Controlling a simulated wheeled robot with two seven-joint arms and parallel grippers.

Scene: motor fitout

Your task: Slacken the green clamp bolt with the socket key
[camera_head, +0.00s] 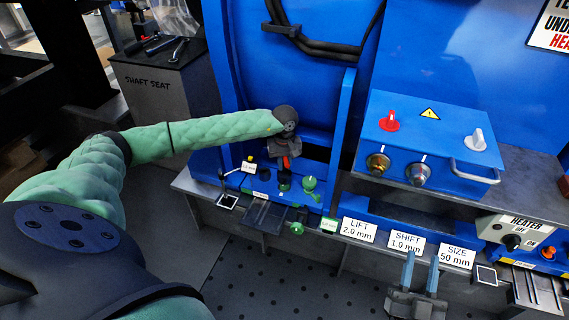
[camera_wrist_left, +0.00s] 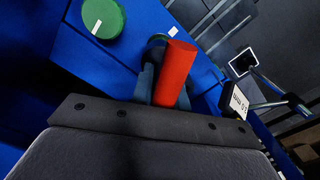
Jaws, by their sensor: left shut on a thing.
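My left gripper (camera_head: 284,153) is shut on a red-handled tool, which looks like the socket key (camera_head: 286,163), at the blue machine's front ledge. In the left wrist view the red handle (camera_wrist_left: 175,72) stands out from between the fingers; its lower end is hidden. A green round head with a white mark (camera_head: 309,183), which looks like the clamp bolt, is just right of the key. It also shows in the left wrist view (camera_wrist_left: 103,18), apart from the key. Another green knob (camera_head: 297,229) sits lower at the front. My right gripper (camera_head: 420,272) is open and empty at the lower right.
A blue control box (camera_head: 430,140) with red and white knobs stands on the right. Cards (camera_head: 358,230) reading LIFT, SHIFT and SIZE line the front edge. A small black stand (camera_head: 228,200) is left of the key. The SHAFT SEAT pedestal (camera_head: 150,85) holds dark tools.

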